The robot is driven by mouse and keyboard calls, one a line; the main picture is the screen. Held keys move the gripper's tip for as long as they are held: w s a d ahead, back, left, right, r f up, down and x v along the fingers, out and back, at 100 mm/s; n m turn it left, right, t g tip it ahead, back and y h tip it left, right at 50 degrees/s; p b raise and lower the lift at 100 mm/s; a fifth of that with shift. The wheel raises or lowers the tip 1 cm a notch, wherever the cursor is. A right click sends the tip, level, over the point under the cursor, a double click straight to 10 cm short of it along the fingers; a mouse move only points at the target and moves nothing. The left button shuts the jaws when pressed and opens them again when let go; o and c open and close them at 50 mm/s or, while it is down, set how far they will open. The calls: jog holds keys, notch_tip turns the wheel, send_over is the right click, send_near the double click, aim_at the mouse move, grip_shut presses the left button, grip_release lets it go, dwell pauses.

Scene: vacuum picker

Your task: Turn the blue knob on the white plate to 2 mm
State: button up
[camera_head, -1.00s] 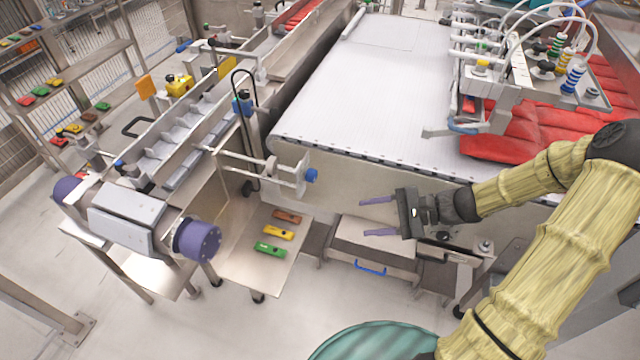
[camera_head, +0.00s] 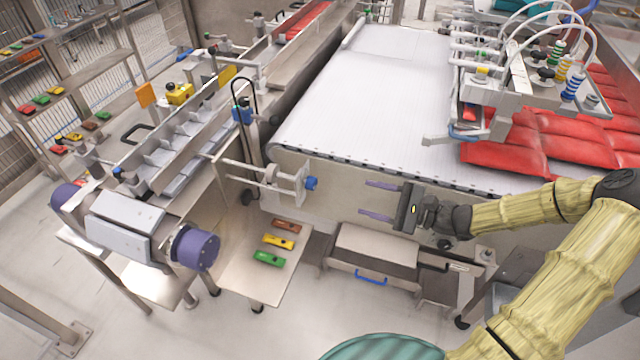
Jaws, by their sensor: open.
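The blue knob (camera_head: 312,183) sticks out to the right from a small upright white plate (camera_head: 296,186) at the front end of the side rail, near the conveyor's left front corner. My gripper (camera_head: 368,199) is to the right of the knob, its two purple fingers apart and pointing left toward it. The fingers are empty and a clear gap separates them from the knob. Any scale or mark on the plate is too small to read.
The white conveyor (camera_head: 370,95) lies behind, with red bags (camera_head: 530,145) at right. A steel shelf (camera_head: 262,285) with brown, yellow and green pieces is below the knob. A steel box (camera_head: 375,250) with a blue handle stands below my gripper. A purple roller (camera_head: 196,248) is at left.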

aim_at(316, 184)
jog(key=p+x, duration=0.1)
jog(key=x, duration=1.2)
jog(key=shift+a+f, duration=0.1)
jog(key=shift+a, duration=0.1)
jog(key=c, duration=0.9)
jog(key=shift+d, duration=0.15)
jog(key=shift+c, duration=0.4)
